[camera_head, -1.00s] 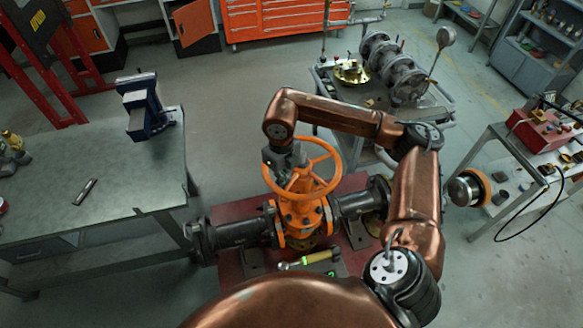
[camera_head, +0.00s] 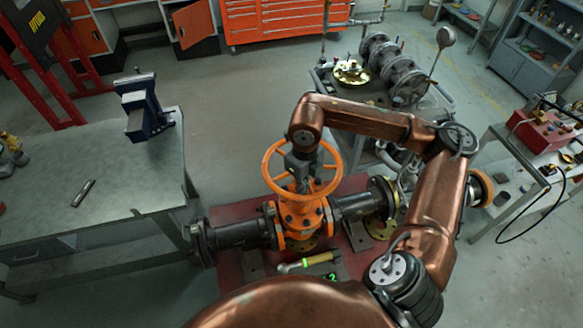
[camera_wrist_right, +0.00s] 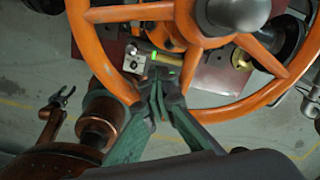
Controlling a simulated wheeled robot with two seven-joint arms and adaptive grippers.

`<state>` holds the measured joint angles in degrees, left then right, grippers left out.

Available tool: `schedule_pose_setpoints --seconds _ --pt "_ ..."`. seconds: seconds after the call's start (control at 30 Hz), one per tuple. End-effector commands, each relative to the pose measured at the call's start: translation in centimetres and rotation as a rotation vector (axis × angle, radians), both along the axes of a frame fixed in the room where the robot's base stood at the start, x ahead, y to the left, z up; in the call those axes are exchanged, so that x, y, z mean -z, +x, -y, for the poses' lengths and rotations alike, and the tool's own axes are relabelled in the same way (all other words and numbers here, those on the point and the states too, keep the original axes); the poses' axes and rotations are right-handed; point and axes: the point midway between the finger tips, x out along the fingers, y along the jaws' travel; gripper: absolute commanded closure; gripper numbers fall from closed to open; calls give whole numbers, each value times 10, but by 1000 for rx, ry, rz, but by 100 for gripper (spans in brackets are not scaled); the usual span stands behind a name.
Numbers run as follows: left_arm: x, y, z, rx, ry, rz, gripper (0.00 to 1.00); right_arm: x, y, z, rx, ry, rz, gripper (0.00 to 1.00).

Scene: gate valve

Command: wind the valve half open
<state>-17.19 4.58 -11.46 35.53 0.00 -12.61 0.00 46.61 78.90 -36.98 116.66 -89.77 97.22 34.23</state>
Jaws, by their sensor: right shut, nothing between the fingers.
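The gate valve (camera_head: 301,212) has an orange body on a dark horizontal pipe and an orange handwheel (camera_head: 336,184) lying roughly flat on top. My right gripper (camera_head: 301,185) is over the wheel in the head view, partly hidden by its own wrist. In the right wrist view its green fingers (camera_wrist_right: 160,80) are shut and empty. Their tips lie inside the outline of the wheel rim (camera_wrist_right: 92,55), near a spoke; I cannot tell whether they touch it. My left gripper (camera_wrist_right: 58,98) shows small at the left of the wrist view, its fingers apart. It is outside the head view.
A yellow-handled device (camera_head: 307,262) with a green-lit display lies in front of the valve on the red stand (camera_head: 232,290). A grey workbench (camera_head: 110,200) with a blue vise (camera_head: 146,108) stands left. A cart with flanged pipework (camera_head: 395,72) stands behind right.

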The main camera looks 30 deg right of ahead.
Motion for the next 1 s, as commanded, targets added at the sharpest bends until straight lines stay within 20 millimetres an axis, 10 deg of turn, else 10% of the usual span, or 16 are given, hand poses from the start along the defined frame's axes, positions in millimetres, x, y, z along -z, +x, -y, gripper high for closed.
schedule_pose_setpoints --seconds 0.43,1.0 --pt "6 -1 0 0 0 -2 60 -4 -12 22 -1 -1 -5 100" --pt "-22 2 0 0 0 3 60 -58 -10 22 0 -1 0 100"
